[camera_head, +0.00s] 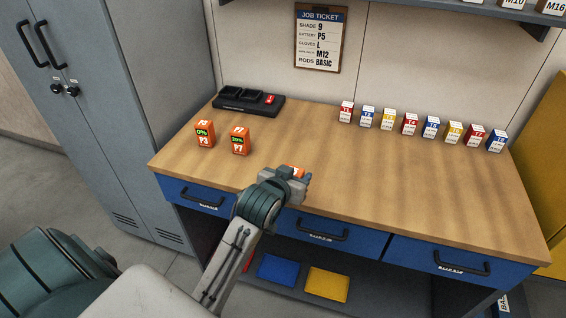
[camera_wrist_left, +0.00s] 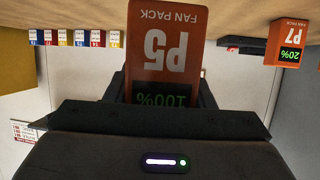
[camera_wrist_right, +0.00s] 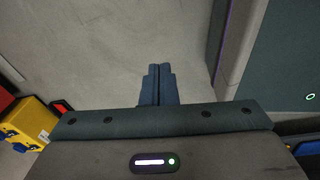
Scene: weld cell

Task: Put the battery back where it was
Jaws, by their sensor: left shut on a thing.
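My left gripper (camera_head: 292,176) is shut on the orange P5 battery (camera_wrist_left: 160,50), a "FAN PACK" whose display reads 100%. In the head view only a bit of orange shows behind the fingers, near the front of the wooden bench (camera_head: 400,185). I cannot tell whether the battery touches the bench top. Orange batteries P3 (camera_head: 205,134), reading 0%, and P7 (camera_head: 240,141), reading 20%, stand upright on the left of the bench. A black charger (camera_head: 240,107) with bays and a red mark lies behind them. My right gripper (camera_wrist_right: 158,85) is shut and empty, away from the bench.
Several small coloured boxes (camera_head: 409,124) stand in a row at the back right. A job ticket (camera_head: 321,38) on the wall lists battery P5. A grey locker (camera_head: 130,110) stands left of the bench. The bench middle and right front are clear.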

